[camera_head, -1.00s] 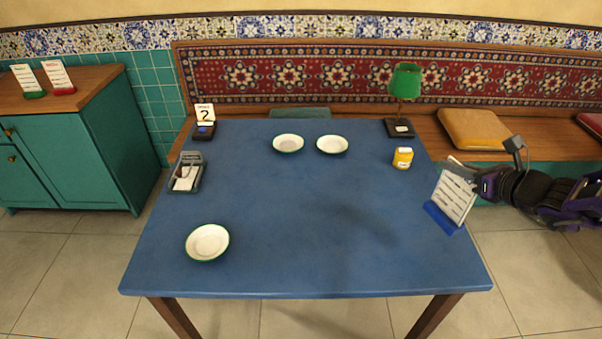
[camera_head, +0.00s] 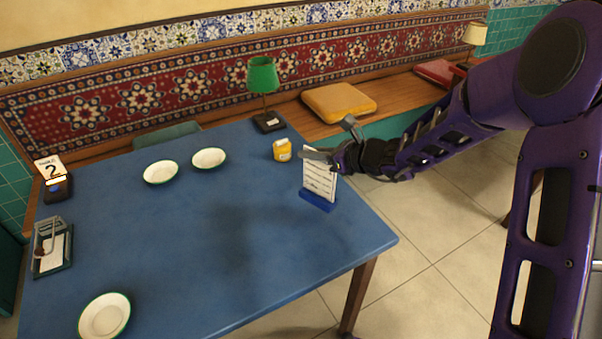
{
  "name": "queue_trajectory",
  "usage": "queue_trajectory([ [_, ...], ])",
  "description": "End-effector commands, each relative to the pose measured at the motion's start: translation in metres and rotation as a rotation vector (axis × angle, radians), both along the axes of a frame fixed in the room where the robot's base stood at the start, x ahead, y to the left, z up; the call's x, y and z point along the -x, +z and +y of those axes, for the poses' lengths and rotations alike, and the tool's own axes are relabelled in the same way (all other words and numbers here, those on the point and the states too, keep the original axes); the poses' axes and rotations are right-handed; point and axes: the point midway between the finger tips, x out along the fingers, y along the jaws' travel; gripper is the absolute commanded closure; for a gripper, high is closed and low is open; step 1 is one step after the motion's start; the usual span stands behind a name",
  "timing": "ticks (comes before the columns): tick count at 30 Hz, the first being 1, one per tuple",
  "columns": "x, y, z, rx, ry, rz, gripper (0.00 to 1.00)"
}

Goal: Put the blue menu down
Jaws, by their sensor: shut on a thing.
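The blue menu is a white printed card (camera_head: 320,181) in a blue base (camera_head: 317,201). It stands upright, or nearly so, at the right edge of the blue table (camera_head: 240,260). My gripper (camera_head: 318,157) reaches in from the right and is shut on the top of the card. The fingers hide part of the card's upper edge. I cannot tell whether the base touches the tabletop or hangs just above it.
Bowls (camera_head: 160,172), a table-number stand (camera_head: 53,180) and a dark tray (camera_head: 38,262) lie left. The table's middle and front right are clear.

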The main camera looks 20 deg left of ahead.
Motion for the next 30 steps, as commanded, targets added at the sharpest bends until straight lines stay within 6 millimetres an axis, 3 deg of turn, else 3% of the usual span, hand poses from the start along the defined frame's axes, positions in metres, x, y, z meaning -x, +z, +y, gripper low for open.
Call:
queue_trajectory([
  [13, 0.0, -0.052, 0.0, 0.0, 0.001, 0.001, 1.0],
  [25, 0.0, -0.058, 0.0, 0.0, 0.0, -0.002, 1.0],
  [26, 0.0, -0.056, 0.0, 0.001, 0.0, -0.002, 0.87],
  [30, 0.0, -0.056, 0.0, 0.0, -0.001, -0.001, 0.63],
])
